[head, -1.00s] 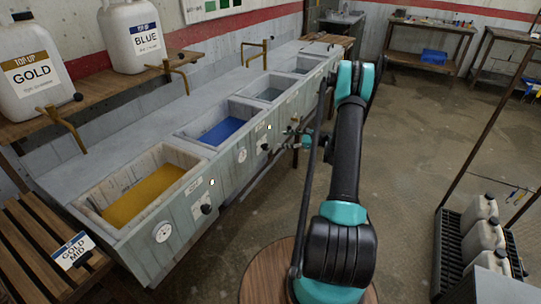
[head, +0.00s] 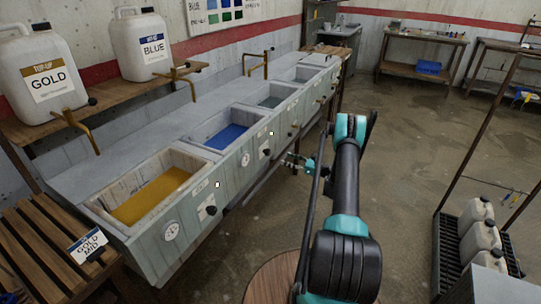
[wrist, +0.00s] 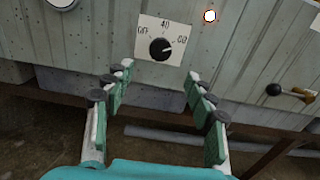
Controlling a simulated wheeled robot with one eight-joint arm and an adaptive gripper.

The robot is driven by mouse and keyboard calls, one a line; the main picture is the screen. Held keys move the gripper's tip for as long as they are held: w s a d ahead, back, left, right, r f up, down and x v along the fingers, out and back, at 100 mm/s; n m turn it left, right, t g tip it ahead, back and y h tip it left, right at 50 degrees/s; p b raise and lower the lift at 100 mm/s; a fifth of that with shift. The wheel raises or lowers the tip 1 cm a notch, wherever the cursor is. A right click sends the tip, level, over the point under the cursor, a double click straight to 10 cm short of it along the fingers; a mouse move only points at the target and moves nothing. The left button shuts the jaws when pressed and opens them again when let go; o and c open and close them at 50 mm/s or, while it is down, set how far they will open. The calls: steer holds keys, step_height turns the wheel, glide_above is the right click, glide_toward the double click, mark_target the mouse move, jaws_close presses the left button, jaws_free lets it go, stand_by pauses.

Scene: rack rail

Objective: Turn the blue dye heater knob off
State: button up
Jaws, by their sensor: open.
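The blue dye basin (head: 228,138) is second from the near end of the trough. Its black heater knob (head: 266,152) is on the front panel, below a lit indicator (head: 271,133). In the wrist view a black knob (wrist: 159,49) sits on a white plate marked OFF, 40 and 60. Its pale pointer appears turned to the right, toward the 60 side. My gripper (wrist: 160,76) is open and empty, its fingers spread below and either side of the knob, not touching it. In the head view my gripper (head: 294,162) is out in front of the panel.
The lit indicator (wrist: 210,15) is above right of the knob. A black-balled lever (wrist: 274,90) is to the right. The gold basin (head: 150,195) has its own knob (head: 211,211). Jugs (head: 476,225) stand on a rack at right. Open floor lies beyond my arm.

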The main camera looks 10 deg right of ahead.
mark_target(270, 153)
steer(key=x, duration=1.1)
steer(key=c, duration=1.2)
